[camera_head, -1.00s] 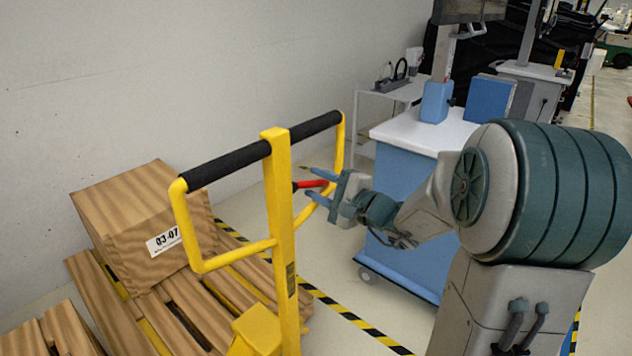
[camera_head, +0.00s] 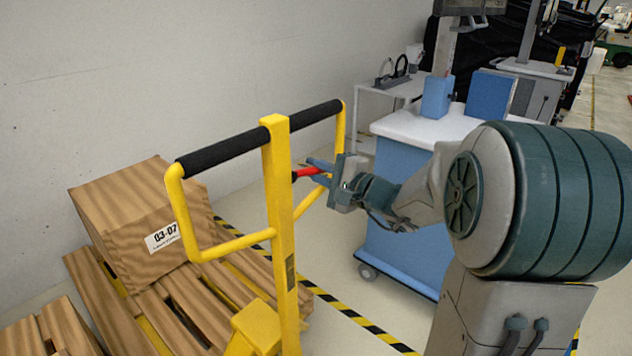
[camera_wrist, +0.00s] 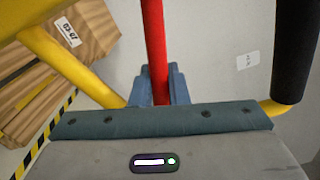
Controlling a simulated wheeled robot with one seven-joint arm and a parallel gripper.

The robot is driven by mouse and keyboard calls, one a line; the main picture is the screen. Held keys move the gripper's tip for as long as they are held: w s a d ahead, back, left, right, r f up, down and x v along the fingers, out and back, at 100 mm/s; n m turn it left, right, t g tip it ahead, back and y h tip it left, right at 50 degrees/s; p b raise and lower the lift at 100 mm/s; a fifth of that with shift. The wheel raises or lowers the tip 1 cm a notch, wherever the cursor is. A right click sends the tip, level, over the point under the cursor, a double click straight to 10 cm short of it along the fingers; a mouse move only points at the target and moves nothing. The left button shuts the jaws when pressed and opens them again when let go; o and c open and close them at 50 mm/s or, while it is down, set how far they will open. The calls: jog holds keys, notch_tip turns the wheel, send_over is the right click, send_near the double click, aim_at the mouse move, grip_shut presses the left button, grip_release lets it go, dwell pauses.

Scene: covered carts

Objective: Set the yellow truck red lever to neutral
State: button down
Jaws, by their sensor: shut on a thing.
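The yellow truck (camera_head: 280,220) stands left of centre in the head view, with an upright column and a loop handle with black grips. Its red lever (camera_head: 308,172) sticks out to the right of the column, just below the grip. My gripper (camera_head: 324,170) comes from the right and is shut on the lever. In the wrist view the red lever (camera_wrist: 154,40) runs down between the blue-grey fingers of my gripper (camera_wrist: 160,88). The lever's end nearest my palm is hidden by the gripper.
The black grip (camera_head: 232,144) and yellow handle loop (camera_head: 341,135) surround the lever closely. A blue cart (camera_head: 405,200) with a white top stands behind my arm. Striped floor tape (camera_head: 350,315) runs between.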

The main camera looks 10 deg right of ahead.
jog(key=shift+w+r+n+b, duration=0.1)
jog(key=shift+r+n+b, duration=0.4)
jog(key=shift+n+b, duration=1.15)
jog(key=shift+d+r+b, duration=0.15)
jog(key=shift+r+b, duration=0.45)
jog(key=shift+b, duration=0.5)
jog(key=c, duration=1.4)
grip_release()
jog(key=v, duration=1.3)
jog(key=shift+s+d+b, duration=0.25)
jog(key=shift+s+b, duration=0.1)
